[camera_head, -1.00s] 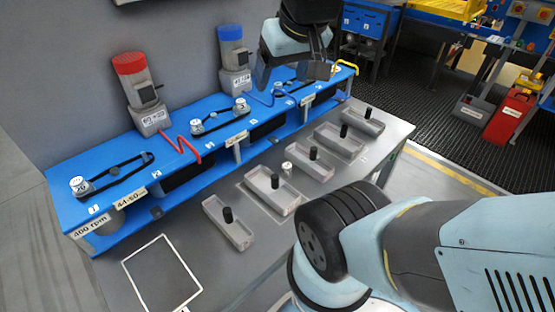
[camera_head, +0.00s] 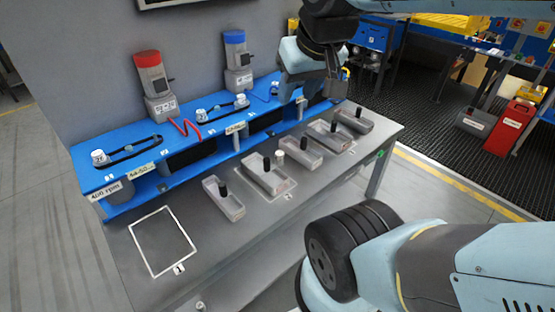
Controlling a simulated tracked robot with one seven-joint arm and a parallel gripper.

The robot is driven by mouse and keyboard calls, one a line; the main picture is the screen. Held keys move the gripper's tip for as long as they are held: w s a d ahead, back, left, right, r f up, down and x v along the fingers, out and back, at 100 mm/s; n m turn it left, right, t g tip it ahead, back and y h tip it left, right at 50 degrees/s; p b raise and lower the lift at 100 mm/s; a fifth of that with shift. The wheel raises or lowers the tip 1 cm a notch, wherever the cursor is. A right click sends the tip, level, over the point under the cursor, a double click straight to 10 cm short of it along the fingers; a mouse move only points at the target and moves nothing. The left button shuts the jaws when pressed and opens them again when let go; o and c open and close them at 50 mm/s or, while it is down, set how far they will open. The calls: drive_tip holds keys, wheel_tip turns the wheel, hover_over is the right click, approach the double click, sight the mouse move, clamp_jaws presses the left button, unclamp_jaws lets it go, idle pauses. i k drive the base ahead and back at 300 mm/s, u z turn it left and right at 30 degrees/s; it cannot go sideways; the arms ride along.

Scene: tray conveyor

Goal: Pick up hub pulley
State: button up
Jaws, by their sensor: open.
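Several small pale pulley-like cylinders are in view, and I cannot tell which is the hub pulley. One pale cylinder (camera_head: 280,157) stands among the grey trays on the bench. Others sit on the blue conveyor: one at the near left end (camera_head: 99,156), one in the middle (camera_head: 200,115), and more farther along. Another small pale piece (camera_head: 200,306) shows at the bottom edge. My gripper (camera_head: 312,97) is open over the far end of the conveyor, above and away from the bench trays. Nothing shows between its fingers.
Several grey trays (camera_head: 236,212) with black upright pegs line the bench. A white outlined square (camera_head: 163,241) on the left is empty. A red-capped motor (camera_head: 153,82) and a blue-capped motor (camera_head: 237,60) stand behind the belts. My arm covers the lower right.

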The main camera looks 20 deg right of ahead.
sight(279, 155)
drive_tip(key=u, duration=1.95)
drive_tip(key=k, duration=1.1)
drive_tip(key=z, duration=1.7)
drive_tip(key=i, duration=0.5)
drive_tip(key=z, duration=0.2)
